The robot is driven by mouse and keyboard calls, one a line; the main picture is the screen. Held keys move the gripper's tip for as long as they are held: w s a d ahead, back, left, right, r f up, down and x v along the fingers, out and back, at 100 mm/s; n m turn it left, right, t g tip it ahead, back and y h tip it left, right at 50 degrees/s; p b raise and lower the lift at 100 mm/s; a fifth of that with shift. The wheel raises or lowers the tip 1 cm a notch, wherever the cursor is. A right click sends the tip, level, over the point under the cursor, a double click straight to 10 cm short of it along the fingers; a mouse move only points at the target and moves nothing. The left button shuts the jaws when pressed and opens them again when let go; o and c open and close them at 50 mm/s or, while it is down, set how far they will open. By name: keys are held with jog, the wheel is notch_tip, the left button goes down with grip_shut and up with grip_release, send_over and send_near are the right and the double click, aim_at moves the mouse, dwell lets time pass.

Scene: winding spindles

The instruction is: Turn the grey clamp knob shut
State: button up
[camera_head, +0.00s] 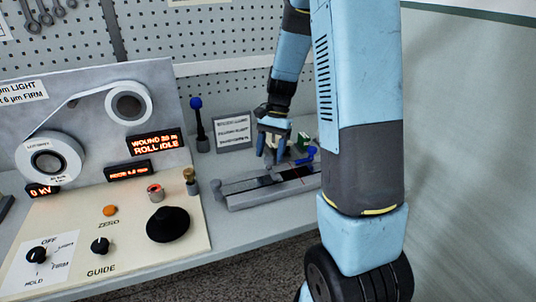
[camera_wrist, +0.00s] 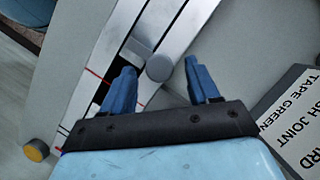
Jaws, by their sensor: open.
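The grey clamp knob (camera_wrist: 159,68) shows in the wrist view as a round grey cap beside the pale metal rail (camera_wrist: 172,40). My gripper (camera_wrist: 160,72) is open, with one blue finger to the left of the knob and one to the right. A gap shows between the knob and each finger; I cannot tell the height between them. In the head view my gripper (camera_head: 271,155) points down over the metal splicing rail (camera_head: 245,198). The knob cannot be made out there.
A text card (camera_head: 233,132) stands behind the rail; it also shows in the wrist view (camera_wrist: 297,120). A blue-topped lever (camera_head: 198,120) stands left of the card. The control panel (camera_head: 130,255) with knobs lies to the left. Blue and green items (camera_head: 306,150) sit right of my gripper.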

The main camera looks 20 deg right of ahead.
jog(key=v, duration=1.2)
jog(key=shift+r, duration=0.4)
jog(key=s+a+r+n+t+h, duration=0.1)
jog(key=s+a+r+n+t, duration=0.1)
jog(key=s, duration=0.6)
jog(key=s+a+r+n+t+h, duration=0.1)
jog(key=s+r+n+t, duration=0.3)
jog(key=s, duration=0.4)
jog(key=s+a+r+n+t+h, duration=0.1)
jog(key=s+a+r+n+t, duration=0.1)
jog(key=s, duration=0.6)
jog(key=shift+a+r+n+t, duration=0.3)
jog(key=shift+r+n+t, duration=0.1)
jog(key=shift+r+n, duration=0.3)
